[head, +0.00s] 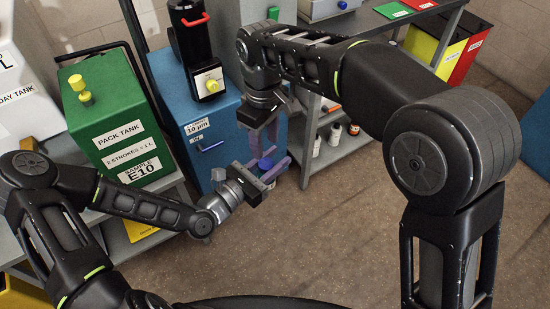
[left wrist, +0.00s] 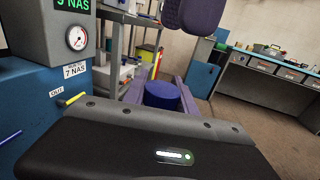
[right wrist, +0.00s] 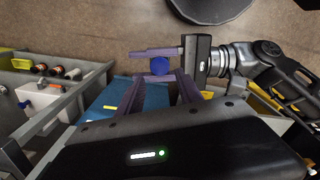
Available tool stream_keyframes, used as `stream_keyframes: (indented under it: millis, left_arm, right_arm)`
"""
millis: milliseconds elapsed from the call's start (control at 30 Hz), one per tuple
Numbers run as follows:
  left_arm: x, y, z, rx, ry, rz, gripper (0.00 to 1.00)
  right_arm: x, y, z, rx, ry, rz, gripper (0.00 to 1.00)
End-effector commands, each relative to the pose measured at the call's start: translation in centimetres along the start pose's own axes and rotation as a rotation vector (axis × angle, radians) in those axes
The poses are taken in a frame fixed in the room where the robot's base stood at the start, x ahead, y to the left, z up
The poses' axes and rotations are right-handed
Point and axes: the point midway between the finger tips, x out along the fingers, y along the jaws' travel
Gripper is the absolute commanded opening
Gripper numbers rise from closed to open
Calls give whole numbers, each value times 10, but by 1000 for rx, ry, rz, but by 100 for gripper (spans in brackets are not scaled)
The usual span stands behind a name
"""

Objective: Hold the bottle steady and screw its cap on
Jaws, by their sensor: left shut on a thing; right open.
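A round blue cap (head: 266,163) shows between the purple fingers of my left gripper (head: 268,168), out in front of the blue cabinet. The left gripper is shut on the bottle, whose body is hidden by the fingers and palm. The cap also shows in the left wrist view (left wrist: 161,94) and in the right wrist view (right wrist: 160,66). I cannot tell how tightly it sits on the bottle. My right gripper (head: 263,138) is open, fingers pointing down, just above the cap and apart from it. Its fingers frame an empty gap in the right wrist view.
A blue cabinet (head: 208,137) and a green pack tank (head: 118,140) stand at the left. A grey shelf (head: 345,148) with small bottles stands behind the grippers. The floor (head: 330,235) below the grippers is clear.

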Motion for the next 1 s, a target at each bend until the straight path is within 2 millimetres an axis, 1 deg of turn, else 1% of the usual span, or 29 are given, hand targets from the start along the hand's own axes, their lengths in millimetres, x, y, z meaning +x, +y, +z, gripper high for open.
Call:
stream_keyframes:
  millis: [400, 500, 633, 867, 900, 1000]
  left_arm:
    - [0, 0, 0, 0, 0, 0, 0]
    - [0, 0, 0, 0, 0, 0, 0]
    - [0, 0, 0, 0, 0, 0, 0]
    - [0, 0, 0, 0, 0, 0, 0]
    - [0, 0, 0, 0, 0, 0, 0]
    - [0, 0, 0, 0, 0, 0, 0]
  right_arm:
    - [56, 0, 0, 1, -2, 0, 43]
    - [66, 0, 0, 1, -1, 0, 43]
    - [72, 0, 0, 1, 0, 0, 43]
    - [72, 0, 0, 1, 1, 1, 43]
    - [72, 0, 0, 1, 1, 1, 42]
    - [72, 0, 0, 1, 1, 1, 34]
